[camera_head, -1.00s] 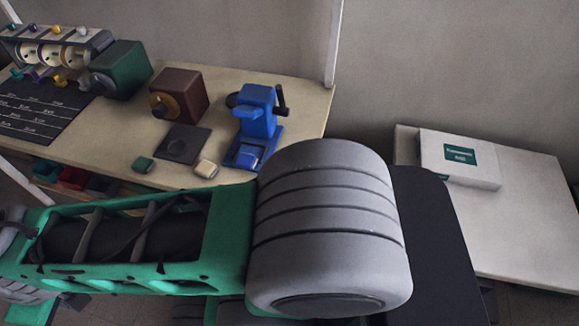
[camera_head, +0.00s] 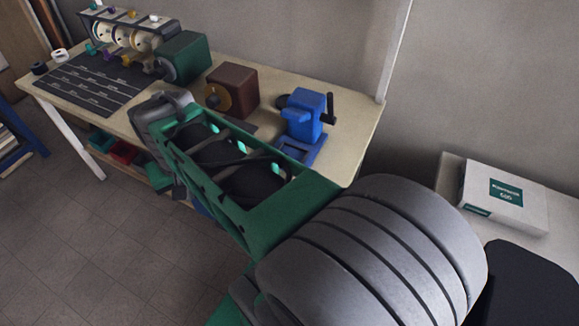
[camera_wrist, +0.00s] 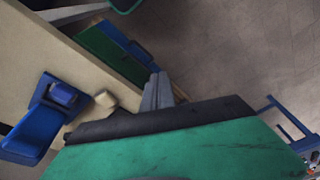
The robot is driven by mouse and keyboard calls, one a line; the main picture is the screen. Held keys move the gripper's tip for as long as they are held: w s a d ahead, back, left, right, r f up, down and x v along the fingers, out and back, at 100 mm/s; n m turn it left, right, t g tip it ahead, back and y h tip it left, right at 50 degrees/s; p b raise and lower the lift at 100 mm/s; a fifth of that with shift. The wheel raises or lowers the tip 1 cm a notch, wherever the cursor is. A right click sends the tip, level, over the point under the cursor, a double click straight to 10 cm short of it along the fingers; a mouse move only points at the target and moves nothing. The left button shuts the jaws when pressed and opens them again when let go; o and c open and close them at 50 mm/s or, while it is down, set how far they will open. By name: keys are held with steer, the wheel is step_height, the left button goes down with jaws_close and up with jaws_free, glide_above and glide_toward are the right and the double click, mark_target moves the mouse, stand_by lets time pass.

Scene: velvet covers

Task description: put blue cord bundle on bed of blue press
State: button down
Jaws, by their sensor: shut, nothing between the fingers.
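The blue press (camera_head: 303,112) stands near the right end of the workbench; it also shows in the wrist view (camera_wrist: 22,142). A small blue piece (camera_wrist: 62,95) lies on the front part of its bed in the wrist view. It looks like the cord bundle, but I cannot be sure. My arm covers the area in front of the press in the head view. My gripper (camera_wrist: 158,92) is shut and empty, with its grey fingers beyond the bench's front edge, to the right of the press in the wrist view. The head view does not show its fingers clearly.
A cream block (camera_wrist: 105,98) lies by the bench edge near the press. A brown box (camera_head: 233,90), green box (camera_head: 183,57), spool rack (camera_head: 125,33) and black mat (camera_head: 92,84) occupy the bench (camera_head: 350,130). A white carton (camera_head: 505,195) sits on the right table.

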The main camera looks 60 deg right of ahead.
steer(key=s+d+f+m+g, duration=0.1)
steer(key=s+d+m, duration=0.4)
steer(key=d, duration=0.5)
steer(key=s+d+f+m+g, duration=0.1)
steer(key=s+d+m, duration=0.2)
steer(key=d+m, duration=0.55)
steer(key=shift+n+y, duration=0.3)
steer(key=shift+n, duration=0.55)
steer(key=f, duration=0.3)
steer(key=d+f, duration=0.1)
steer(key=f, duration=0.5)
steer(key=shift+s+d+f, duration=0.1)
steer(key=shift+d+f, duration=0.1)
steer(key=shift+d, duration=0.1)
steer(key=d, duration=0.3)
steer(key=shift+w+d+f+p, duration=0.2)
steer(key=shift+w+f+p, duration=0.1)
steer(key=shift+p, duration=0.1)
steer(key=shift+d, duration=0.35)
steer(key=shift+w, duration=0.1)
